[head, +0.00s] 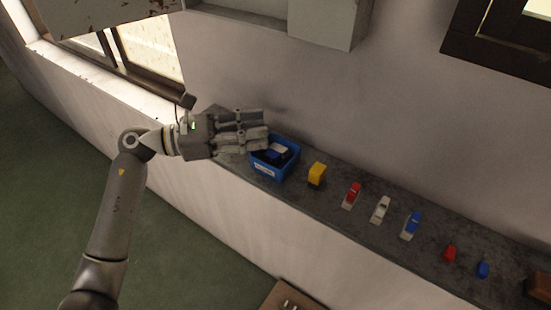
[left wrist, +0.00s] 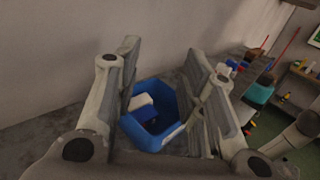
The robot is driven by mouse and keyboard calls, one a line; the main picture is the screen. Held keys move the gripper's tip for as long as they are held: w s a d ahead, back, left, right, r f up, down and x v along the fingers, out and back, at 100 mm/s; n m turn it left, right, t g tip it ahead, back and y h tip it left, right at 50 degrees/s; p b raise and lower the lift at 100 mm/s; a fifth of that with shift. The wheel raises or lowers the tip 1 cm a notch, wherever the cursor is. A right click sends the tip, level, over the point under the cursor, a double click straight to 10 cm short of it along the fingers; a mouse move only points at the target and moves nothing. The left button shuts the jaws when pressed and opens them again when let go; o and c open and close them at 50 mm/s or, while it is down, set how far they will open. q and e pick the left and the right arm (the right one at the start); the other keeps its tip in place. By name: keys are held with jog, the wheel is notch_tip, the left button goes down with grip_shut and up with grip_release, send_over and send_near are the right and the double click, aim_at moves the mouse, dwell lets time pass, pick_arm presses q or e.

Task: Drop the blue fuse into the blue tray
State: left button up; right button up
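The blue tray (head: 287,168) stands on the grey ledge, with a pale label on its front. A blue and white piece (head: 279,150), which looks like the blue fuse, lies inside it. In the left wrist view the blue tray (left wrist: 173,139) shows below and between my fingers, with the blue and white piece (left wrist: 142,104) tilted in it. My left gripper (head: 266,129) is above the tray's far left side. Its fingers are apart and nothing is between them in the left wrist view (left wrist: 165,85). My right gripper is not in view.
Along the grey ledge (head: 340,208) stand a yellow block (head: 317,174), a red and white piece (head: 352,195), a white piece (head: 380,209), another blue and white piece (head: 411,224), a small red block (head: 450,253) and a small blue block (head: 483,269). The wall rises behind.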

pick_arm(q)
jog(key=s+a, duration=0.1)
jog(key=a, duration=1)
jog(key=shift+s+a, duration=0.35)
jog(key=shift+s, duration=0.05)
